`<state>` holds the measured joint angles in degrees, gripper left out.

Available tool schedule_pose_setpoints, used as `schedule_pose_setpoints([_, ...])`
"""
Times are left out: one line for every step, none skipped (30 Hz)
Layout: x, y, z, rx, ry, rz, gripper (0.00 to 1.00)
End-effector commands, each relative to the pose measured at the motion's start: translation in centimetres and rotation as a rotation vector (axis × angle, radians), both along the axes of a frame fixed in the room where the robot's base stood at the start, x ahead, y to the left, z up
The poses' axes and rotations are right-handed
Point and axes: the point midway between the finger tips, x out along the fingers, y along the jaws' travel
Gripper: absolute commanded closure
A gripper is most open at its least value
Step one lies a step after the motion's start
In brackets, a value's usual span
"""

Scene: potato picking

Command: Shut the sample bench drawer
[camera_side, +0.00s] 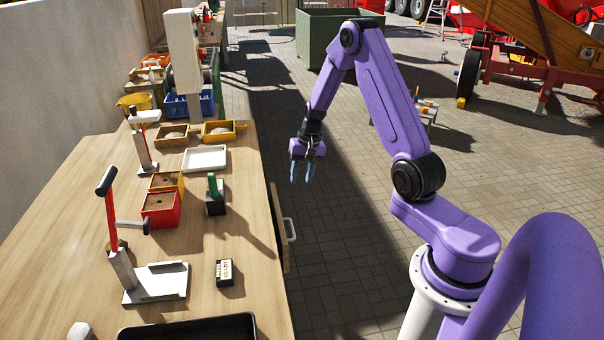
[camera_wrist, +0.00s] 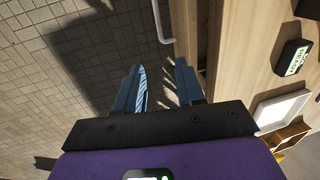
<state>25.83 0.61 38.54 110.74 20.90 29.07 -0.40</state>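The drawer (camera_side: 279,228) sits in the right side of the wooden sample bench (camera_side: 75,225) and stands a little way out from it. Its pale bar handle (camera_side: 291,230) faces the paved floor. In the wrist view the handle (camera_wrist: 158,22) shows at the top, left of the drawer's wooden front. My gripper (camera_side: 303,170) hangs fingers-down beyond the drawer, off the bench's right edge. In the wrist view its two fingers (camera_wrist: 160,88) are apart with nothing held between them. It does not touch the drawer.
A black tray (camera_side: 190,328) lies at the front.

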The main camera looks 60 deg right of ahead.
Motion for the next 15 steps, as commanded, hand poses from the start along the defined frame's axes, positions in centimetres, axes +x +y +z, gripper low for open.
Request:
schedule_pose_setpoints([-0.03, -0.02, 0.20, 0.000, 0.000, 0.000, 0.62])
schedule_pose_setpoints([-0.05, -0.02, 0.25, 0.000, 0.000, 0.000, 0.62])
schedule_pose_setpoints([-0.07, -0.02, 0.28, 0.001, 0.001, -0.001, 0.62])
schedule_pose_setpoints([-0.07, -0.03, 0.29, 0.001, 0.001, -0.001, 0.62])
schedule_pose_setpoints([-0.07, -0.03, 0.29, 0.001, 0.001, -0.001, 0.62])
schedule_pose_setpoints([-0.07, -0.02, 0.28, 0.001, 0.001, -0.001, 0.62])
schedule_pose_setpoints([-0.07, -0.02, 0.28, 0.001, 0.001, -0.001, 0.62])
schedule_pose_setpoints([-0.06, -0.03, 0.27, 0.001, 0.001, -0.001, 0.62])
schedule_pose_setpoints([-0.06, -0.03, 0.27, 0.001, 0.001, 0.000, 0.62])
schedule_pose_setpoints([-0.06, -0.03, 0.26, 0.001, 0.001, -0.001, 0.68])
schedule_pose_setpoints([-0.06, -0.05, 0.24, 0.001, 0.001, -0.001, 0.78])
schedule_pose_setpoints([-0.11, -0.11, 0.14, 0.005, 0.002, 0.000, 0.91])
schedule_pose_setpoints([-0.17, -0.22, 0.00, 0.011, 0.004, -0.001, 1.00])
schedule_pose_setpoints([-0.27, -0.36, -0.23, 0.019, 0.006, -0.001, 1.00])
schedule_pose_setpoints([-0.45, -0.61, -0.65, 0.039, 0.008, -0.002, 1.00])
